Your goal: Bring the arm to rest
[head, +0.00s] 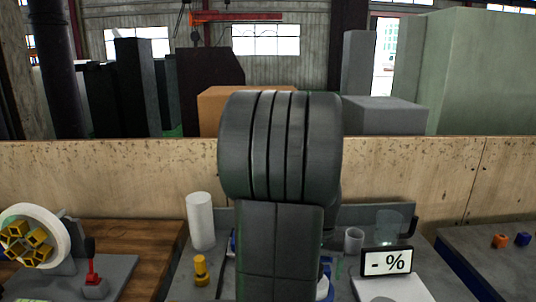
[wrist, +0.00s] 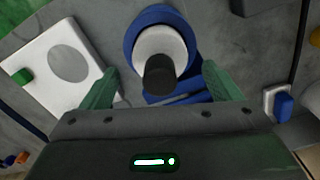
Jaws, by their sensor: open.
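My gripper (wrist: 160,84) shows in the wrist view with its two green fingers spread wide apart. Between and beyond them is a round blue and white item (wrist: 160,45) with a dark knob on top. Neither finger visibly touches it; I cannot tell the height between them. In the head view my own arm stands upright in the middle and hides most of the gripper and what lies behind it.
A wheel with yellow parts (head: 30,238) stands left. A wooden wall (head: 110,175) runs behind.

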